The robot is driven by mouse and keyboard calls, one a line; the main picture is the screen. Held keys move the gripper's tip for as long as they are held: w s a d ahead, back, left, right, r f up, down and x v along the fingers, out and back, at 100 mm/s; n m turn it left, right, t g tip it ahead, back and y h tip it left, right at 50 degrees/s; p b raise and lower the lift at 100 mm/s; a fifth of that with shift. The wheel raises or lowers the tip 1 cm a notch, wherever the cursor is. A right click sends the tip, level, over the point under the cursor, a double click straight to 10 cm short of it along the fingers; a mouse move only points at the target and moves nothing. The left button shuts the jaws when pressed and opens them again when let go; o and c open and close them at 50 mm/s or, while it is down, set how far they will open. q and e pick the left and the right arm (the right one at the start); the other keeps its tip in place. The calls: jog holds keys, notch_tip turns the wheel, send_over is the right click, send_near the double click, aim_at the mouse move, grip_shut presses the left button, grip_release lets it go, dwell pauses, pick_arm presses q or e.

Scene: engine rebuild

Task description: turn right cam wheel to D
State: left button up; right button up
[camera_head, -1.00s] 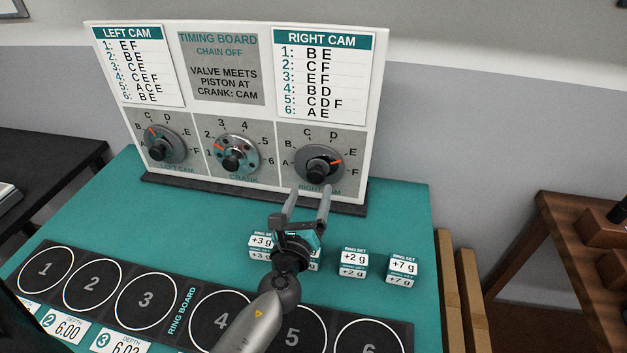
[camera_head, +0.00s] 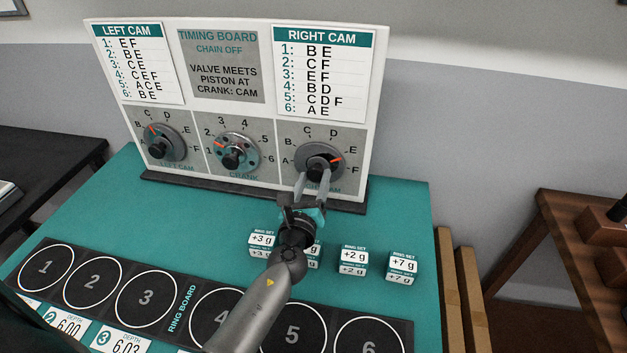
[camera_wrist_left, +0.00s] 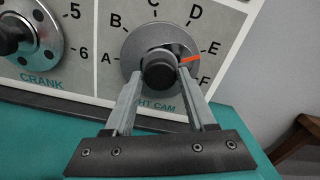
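The right cam wheel (camera_head: 309,153) is a grey disc with a black knob and an orange pointer, low on the right of the timing board. Letters A to F ring it. In the left wrist view the pointer (camera_wrist_left: 190,59) lies between E and F, closer to E; D is at the upper right. My left gripper (camera_head: 314,177) is open in front of the wheel. In the left wrist view its fingertips (camera_wrist_left: 161,84) stand on either side of the black knob (camera_wrist_left: 160,72); I cannot tell whether they touch it. My right gripper is not in view.
The crank wheel (camera_head: 233,153) and left cam wheel (camera_head: 165,144) sit to the left on the same board. Ring set blocks (camera_head: 353,262) stand behind the ring board (camera_head: 180,312). The teal table (camera_head: 140,215) is clear at left.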

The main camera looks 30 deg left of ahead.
pick_arm(q)
grip_shut()
jog(key=shift+n, duration=0.3)
jog(key=n+b, duration=0.1)
jog(key=n, duration=0.2)
jog(key=shift+f+b, duration=0.1)
jog(key=shift+b, duration=0.25)
jog(key=shift+n+b, duration=0.5)
jog(key=shift+n, duration=1.5)
jog(key=shift+o, duration=2.4)
grip_release()
